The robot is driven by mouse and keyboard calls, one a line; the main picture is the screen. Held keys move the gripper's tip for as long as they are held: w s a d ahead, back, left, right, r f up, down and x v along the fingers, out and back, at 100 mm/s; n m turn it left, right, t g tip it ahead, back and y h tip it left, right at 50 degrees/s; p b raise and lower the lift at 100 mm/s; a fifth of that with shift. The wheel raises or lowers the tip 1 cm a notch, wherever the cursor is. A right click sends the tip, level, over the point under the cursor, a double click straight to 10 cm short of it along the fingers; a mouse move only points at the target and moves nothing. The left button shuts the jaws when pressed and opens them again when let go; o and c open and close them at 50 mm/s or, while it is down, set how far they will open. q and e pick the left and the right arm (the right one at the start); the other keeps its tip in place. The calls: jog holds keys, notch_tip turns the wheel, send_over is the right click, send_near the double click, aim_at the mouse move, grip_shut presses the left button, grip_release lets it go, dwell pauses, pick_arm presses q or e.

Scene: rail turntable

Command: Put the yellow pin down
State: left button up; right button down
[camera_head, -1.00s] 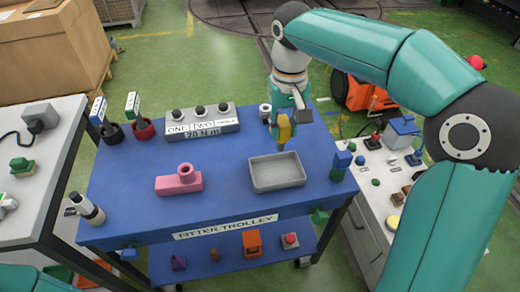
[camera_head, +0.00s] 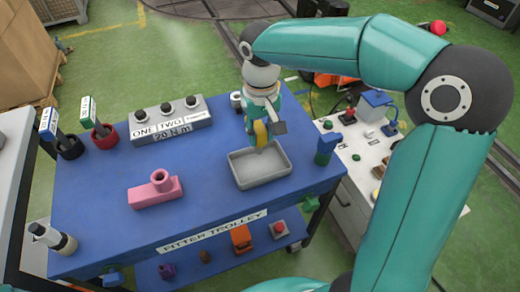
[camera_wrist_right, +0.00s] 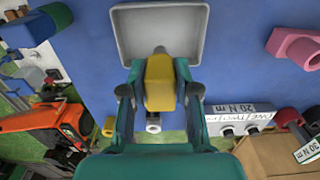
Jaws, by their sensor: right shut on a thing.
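The yellow pin (camera_head: 261,133) is in my right gripper (camera_head: 259,138), which points down at the back edge of the grey tray (camera_head: 243,183) on the blue trolley top. In the right wrist view the yellow pin (camera_wrist_right: 159,80) sits between the two fingers of the right gripper (camera_wrist_right: 159,92), and its grey end reaches over the near rim of the tray (camera_wrist_right: 123,35). I cannot tell whether the pin touches the tray. The tray looks empty. My left gripper is out of view.
A pink block with a ring (camera_head: 155,191) lies left of the tray. A grey box with knobs (camera_head: 171,125) and red and black cups stand at the back left. A blue and green block (camera_head: 326,148) stands at the right edge. The trolley's front middle is clear.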

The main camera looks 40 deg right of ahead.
aim_at(261, 144)
jog(key=shift+f, duration=3.1)
jog(key=shift+f, duration=0.1)
jog(key=c, duration=0.8)
grip_release()
jog(key=shift+c, duration=0.2)
notch_tip(261, 144, up, 12)
jog(key=shift+r, duration=0.15)
